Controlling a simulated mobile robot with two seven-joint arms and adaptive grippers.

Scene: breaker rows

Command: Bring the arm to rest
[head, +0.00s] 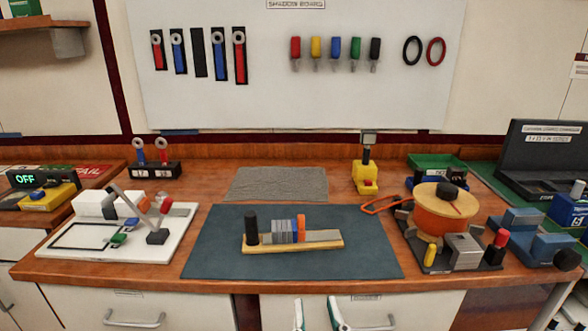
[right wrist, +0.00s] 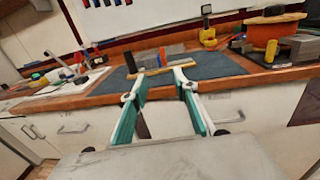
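My right gripper (head: 317,312) shows at the bottom edge of the head view, in front of the workbench drawers and below the bench top's front edge. Its two green-and-white fingers are spread apart with nothing between them. In the right wrist view the right gripper (right wrist: 159,90) is also open and empty, pointing toward the bench, apart from everything on it. A wooden block (head: 255,246) with a rail, grey modules, an orange module and a black post lies on the dark mat (head: 215,262). My left gripper is in neither view.
The wooden bench top (head: 206,190) carries a white board (head: 172,240) at left, an orange spool (head: 445,212) and blue blocks (head: 525,235) at right, and a yellow tool (head: 366,178) behind. A grey pad (head: 277,184) lies bare. Drawer handles (head: 134,320) jut out below.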

